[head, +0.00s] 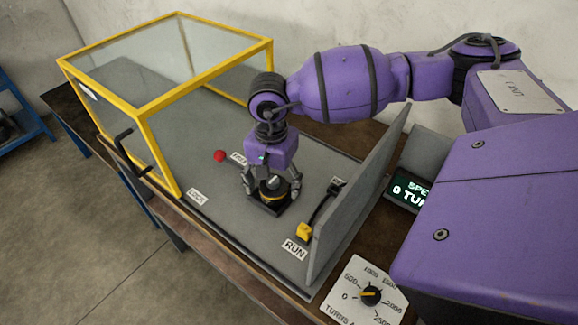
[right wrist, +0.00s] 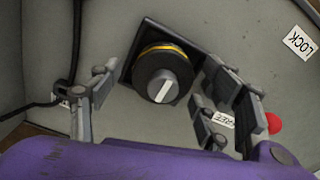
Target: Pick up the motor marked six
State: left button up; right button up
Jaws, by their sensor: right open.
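A round black motor (head: 274,193) with a yellow-orange band sits on a square black mount on the grey test bench. In the right wrist view the motor (right wrist: 160,76) shows a grey knob-like top with a white bar. I can read no number on it. My right gripper (head: 271,184) points down over the motor, with its open fingers on either side of it. In the right wrist view the fingers (right wrist: 158,84) stand apart from the motor, and I cannot tell whether they touch it lower down. My left gripper is not in view.
A yellow-framed clear guard (head: 152,108) stands left of the motor. A red knob (head: 219,156) lies near a small label. A yellow-handled lever (head: 304,231) stands by the RUN label, beside an upright grey panel (head: 357,195). A dial plate (head: 350,311) and a lit display (head: 408,189) are at right.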

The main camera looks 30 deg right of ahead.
jog(key=shift+c, duration=0.4)
jog(key=c, duration=1.7)
jog(key=shift+o, duration=0.2)
